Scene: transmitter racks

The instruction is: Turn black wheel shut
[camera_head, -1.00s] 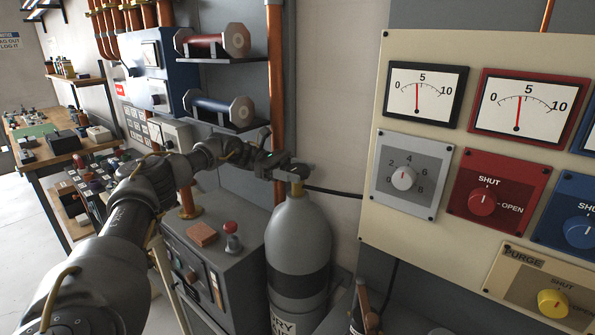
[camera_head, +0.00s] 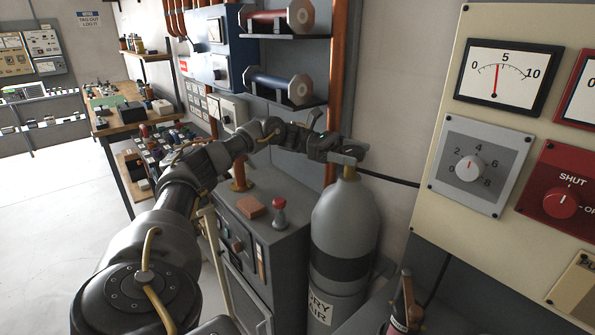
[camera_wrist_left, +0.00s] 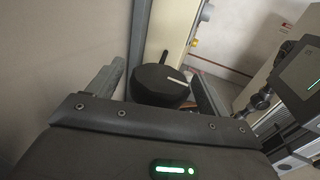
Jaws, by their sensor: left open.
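The black wheel (camera_wrist_left: 160,86) is a dark round knob with a white line on its top. In the left wrist view it sits between the two fingers of my left gripper (camera_wrist_left: 158,76), which is open. I see a gap on the left finger's side; the right finger looks closer, and I cannot tell whether it touches. In the head view my left gripper (camera_head: 348,154) is at the top of the grey gas cylinder (camera_head: 345,219), over its brass neck (camera_head: 349,173). There the fingers mostly hide the wheel. My right gripper is out of view.
A cream panel (camera_head: 452,85) with gauges and knobs stands to the right. A grey cabinet (camera_head: 283,245) with a red button (camera_head: 279,205) stands left of the cylinder. Shelves with coils (camera_head: 282,88) are behind. Open floor (camera_head: 50,220) lies at the far left.

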